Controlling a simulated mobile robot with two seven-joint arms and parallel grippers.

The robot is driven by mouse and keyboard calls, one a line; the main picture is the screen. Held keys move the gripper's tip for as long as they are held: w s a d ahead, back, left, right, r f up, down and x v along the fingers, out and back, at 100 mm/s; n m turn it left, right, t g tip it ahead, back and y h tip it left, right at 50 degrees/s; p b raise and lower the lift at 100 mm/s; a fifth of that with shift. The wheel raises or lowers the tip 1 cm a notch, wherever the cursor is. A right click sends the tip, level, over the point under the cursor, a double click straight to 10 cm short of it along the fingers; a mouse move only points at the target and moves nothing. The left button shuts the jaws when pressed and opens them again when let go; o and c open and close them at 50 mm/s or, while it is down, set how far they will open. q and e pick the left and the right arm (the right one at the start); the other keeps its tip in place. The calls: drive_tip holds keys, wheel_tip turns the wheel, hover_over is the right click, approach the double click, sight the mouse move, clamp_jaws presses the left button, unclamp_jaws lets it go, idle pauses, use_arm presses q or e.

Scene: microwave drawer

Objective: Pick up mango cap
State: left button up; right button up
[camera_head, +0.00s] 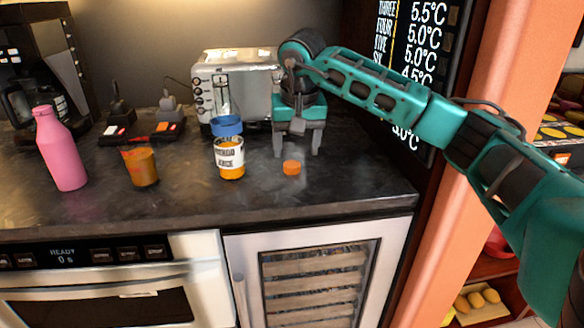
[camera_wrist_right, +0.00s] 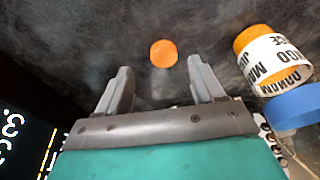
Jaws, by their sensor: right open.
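The mango cap is a small orange disc (camera_head: 291,168) lying on the dark counter, to the right of the mango juice bottle (camera_head: 229,158). In the right wrist view the cap (camera_wrist_right: 164,53) lies beyond the fingertips, roughly centred between them. My right gripper (camera_head: 298,154) is open and empty, pointing down just behind and above the cap, apart from it. Its two grey fingers also show in the right wrist view (camera_wrist_right: 158,80). My left gripper is not in view.
A silver toaster (camera_head: 236,82) stands behind the bottle. An orange cup (camera_head: 141,167) and a pink bottle (camera_head: 60,150) stand to the left. The dark counter (camera_head: 345,185) is clear to the right of the cap. A wall with a display board bounds the right side.

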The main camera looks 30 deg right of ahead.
sight(292, 164)
drive_tip(key=x, duration=0.5)
drive_tip(key=shift+w+b, duration=0.3)
drive_tip(key=shift+w, duration=0.1)
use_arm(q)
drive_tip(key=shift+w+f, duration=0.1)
use_arm(e)
drive_tip(key=shift+r, duration=0.1)
drive_tip(key=c, duration=1.1)
drive_tip(key=shift+r, duration=0.15)
use_arm(q)
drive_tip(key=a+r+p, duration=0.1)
drive_tip(key=p, duration=0.2)
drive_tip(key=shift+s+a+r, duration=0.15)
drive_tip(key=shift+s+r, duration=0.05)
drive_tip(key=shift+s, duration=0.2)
use_arm(e)
wheel_tip(292, 164, up, 20)
drive_tip(key=shift+f, duration=0.1)
